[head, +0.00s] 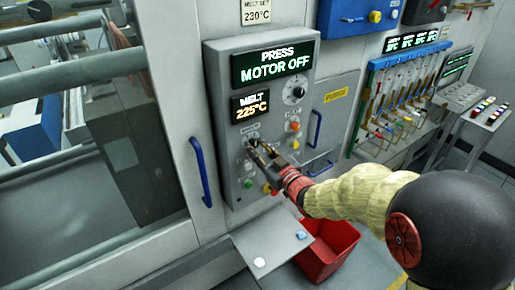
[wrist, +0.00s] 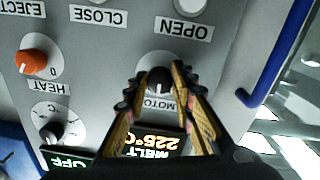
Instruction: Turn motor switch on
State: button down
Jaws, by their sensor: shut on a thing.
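The grey control panel (head: 222,110) stands in front of me, with a display (head: 275,63) reading "PRESS MOTOR OFF". The motor switch is a dark knob (wrist: 159,78) on a round white plate, above an upside-down "MOTO..." label in the wrist view. My gripper (wrist: 158,84) has its two fingers on either side of this knob, shut on it. In the head view my gripper (head: 256,149) reaches the left-middle of the panel and largely hides the knob.
A second display (head: 257,104) reads "MELT 225°C". An orange knob (wrist: 33,62) and a heat dial (wrist: 60,125) sit beside the motor switch. Blue handles (head: 200,172) flank the panel. A red bin (head: 333,245) stands below, by a small shelf (head: 270,240).

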jog(key=m, duration=0.3)
jog(key=shift+m+p, duration=0.3)
jog(key=shift+p, duration=0.05)
jog(key=shift+m+p, duration=0.55)
jog(key=shift+m, duration=1.15)
jog(key=c, duration=1.5)
grip_release()
jog(key=v, duration=1.2)
jog(key=shift+w+r, duration=0.1)
